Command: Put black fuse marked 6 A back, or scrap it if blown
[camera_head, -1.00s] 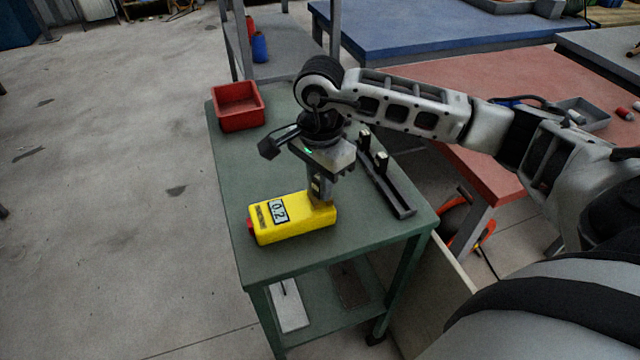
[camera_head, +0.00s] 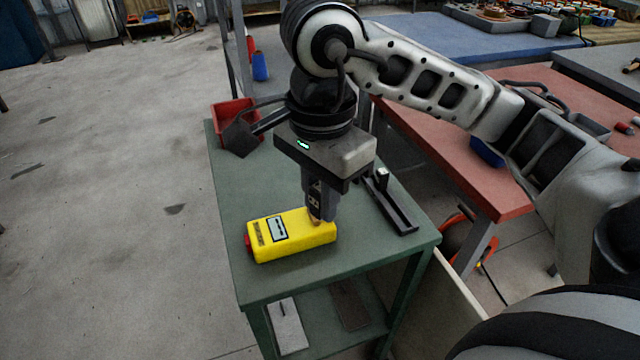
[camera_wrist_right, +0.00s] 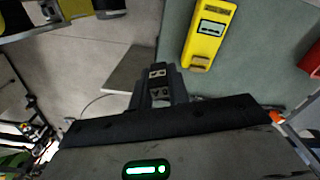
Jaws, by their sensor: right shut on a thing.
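My right gripper (camera_head: 318,202) is shut on a black fuse (camera_head: 315,187) with pale markings, which read like 6 A upside down in the right wrist view (camera_wrist_right: 158,94). The gripper points down over the right end of the yellow tester (camera_head: 290,243) on the green table. In the right wrist view the fuse appears apart from the tester (camera_wrist_right: 209,35). The tester's display shows dashes. A dark rail (camera_head: 400,213) lies to the right, with a dark block with a pale top (camera_head: 382,178) on it; my gripper hides part of the rail. My left gripper is out of view.
A red table (camera_head: 480,185) adjoins at the right. The left part of the green table is clear.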

